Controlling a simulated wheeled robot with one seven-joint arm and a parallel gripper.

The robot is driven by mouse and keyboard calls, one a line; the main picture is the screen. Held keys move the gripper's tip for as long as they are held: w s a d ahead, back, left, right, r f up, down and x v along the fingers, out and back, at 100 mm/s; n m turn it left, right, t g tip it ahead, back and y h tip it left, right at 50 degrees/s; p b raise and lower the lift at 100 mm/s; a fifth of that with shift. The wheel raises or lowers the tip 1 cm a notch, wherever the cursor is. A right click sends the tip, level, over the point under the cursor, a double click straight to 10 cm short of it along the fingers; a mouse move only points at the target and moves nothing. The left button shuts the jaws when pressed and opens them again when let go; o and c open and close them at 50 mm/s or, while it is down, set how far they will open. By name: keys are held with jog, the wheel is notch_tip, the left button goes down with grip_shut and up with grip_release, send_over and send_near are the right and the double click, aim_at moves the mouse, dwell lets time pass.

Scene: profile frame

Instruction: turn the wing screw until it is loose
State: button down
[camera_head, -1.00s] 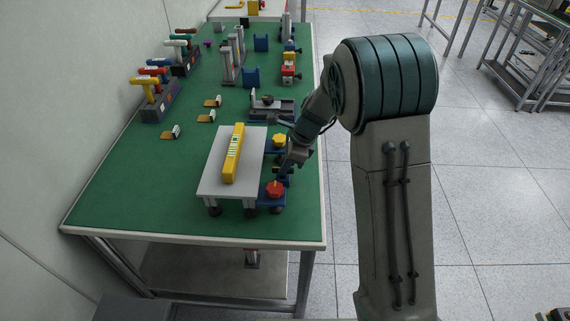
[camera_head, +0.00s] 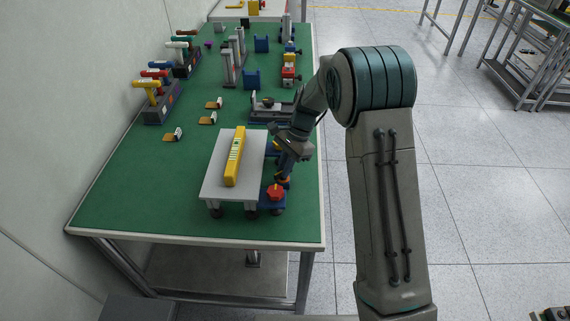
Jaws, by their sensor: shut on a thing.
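My gripper (camera_head: 283,178) points down at the right edge of the light grey raised plate (camera_head: 215,187), just behind the red star-shaped knob (camera_head: 275,193). Its jaws are shut on a small part there, which I take to be the wing screw. The jaws and wrist hide most of it, so its wings and angle cannot be told. A yellow level (camera_head: 235,160) lies lengthwise on the plate.
Behind the wrist stands a grey vise-like fixture (camera_head: 272,106). Small tagged pieces (camera_head: 208,118) and racks of coloured-handled tools (camera_head: 160,100) are at the left. Grey uprights (camera_head: 226,68) stand farther back. The green table top (camera_head: 140,205) is clear at front left.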

jog(key=n, duration=0.2)
jog(key=n+g+h+p, duration=0.1)
jog(key=n, duration=0.1)
jog(key=shift+w+a+r+n, duration=0.1)
jog(key=shift+a+n, duration=0.05)
jog(key=shift+n, duration=0.15)
jog(key=shift+n+h, duration=0.8)
jog(key=shift+n, duration=0.8)
jog(key=shift+g, duration=0.3)
jog(key=c, duration=1.5)
grip_release()
jog(key=v, duration=1.3)
jog(key=shift+w+r, duration=0.15)
jog(key=shift+r, duration=0.2)
